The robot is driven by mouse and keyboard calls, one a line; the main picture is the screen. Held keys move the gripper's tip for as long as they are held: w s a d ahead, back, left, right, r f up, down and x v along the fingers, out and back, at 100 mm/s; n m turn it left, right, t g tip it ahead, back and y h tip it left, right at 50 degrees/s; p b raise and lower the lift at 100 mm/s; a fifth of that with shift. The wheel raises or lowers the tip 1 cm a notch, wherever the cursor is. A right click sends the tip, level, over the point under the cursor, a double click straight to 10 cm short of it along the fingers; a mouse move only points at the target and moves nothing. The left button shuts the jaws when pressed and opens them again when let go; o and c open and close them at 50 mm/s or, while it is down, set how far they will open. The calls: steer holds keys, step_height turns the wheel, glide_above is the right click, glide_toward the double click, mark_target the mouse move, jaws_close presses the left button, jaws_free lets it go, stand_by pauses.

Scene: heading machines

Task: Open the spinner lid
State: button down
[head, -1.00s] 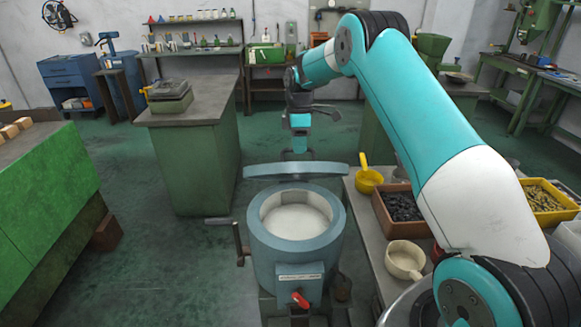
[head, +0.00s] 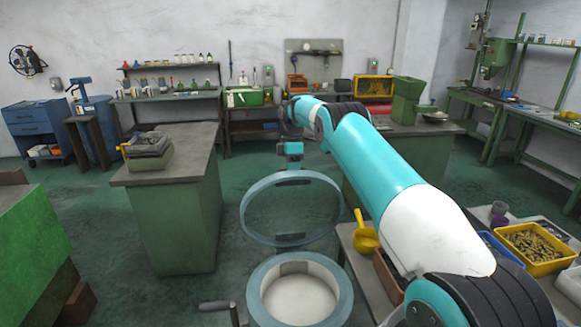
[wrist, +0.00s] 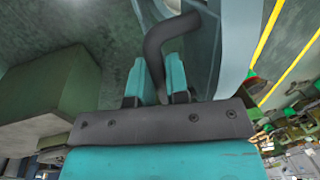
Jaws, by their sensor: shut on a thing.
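The spinner (head: 344,298) is a round blue-grey drum with a pale inside, at the bottom middle of the head view; its mouth is uncovered. Its lid (head: 263,239) is a blue-grey ring with a see-through middle. It stands steeply tilted above and behind the drum's far edge. My gripper (head: 291,164) is at the lid's upper edge. In the wrist view, the teal fingers of my gripper (wrist: 158,82) are shut on a dark bent handle (wrist: 160,45). Part of the lid rim (wrist: 238,50) shows beside it. The drum's lower front is out of view.
A side table at the right holds a yellow scoop (head: 364,234) and a yellow bin (head: 537,248) of small parts. A green cabinet bench (head: 170,215) stands to the left, a green block (head: 35,240) at far left. Green floor is free between them.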

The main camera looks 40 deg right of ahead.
steer(key=shift+d+f, duration=0.25)
steer(key=shift+f, duration=0.25)
steer(key=c, duration=1.1)
jaws_free()
steer(key=shift+w, duration=0.15)
steer(key=shift+a+r, duration=0.1)
steer(key=shift+r, duration=0.05)
